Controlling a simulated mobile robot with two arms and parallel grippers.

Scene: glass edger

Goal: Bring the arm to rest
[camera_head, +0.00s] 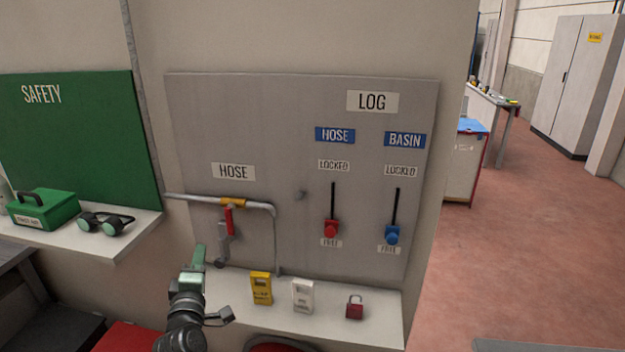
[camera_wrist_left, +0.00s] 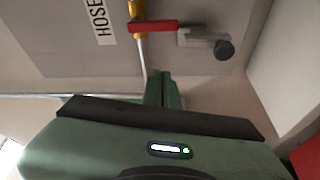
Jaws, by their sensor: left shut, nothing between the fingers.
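My left arm (camera_head: 183,325) comes up from the bottom of the head view. Its green left gripper (camera_head: 199,256) is shut and empty, in front of the grey wall panel (camera_head: 290,120), just left of and below the hose valve with a red handle (camera_head: 229,220). In the left wrist view the shut fingers (camera_wrist_left: 165,88) point toward the panel, and the red valve handle (camera_wrist_left: 153,26) shows beyond them. I see no contact between fingers and valve. My right gripper is not in view.
A white shelf (camera_head: 375,322) under the panel holds a yellow box (camera_head: 261,288), a white box (camera_head: 303,295) and a red padlock (camera_head: 355,307). Red (camera_head: 331,229) and blue (camera_head: 392,235) sliders are on the panel. A first-aid box (camera_head: 43,209) and goggles (camera_head: 105,223) sit left. Open floor (camera_head: 530,230) lies right.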

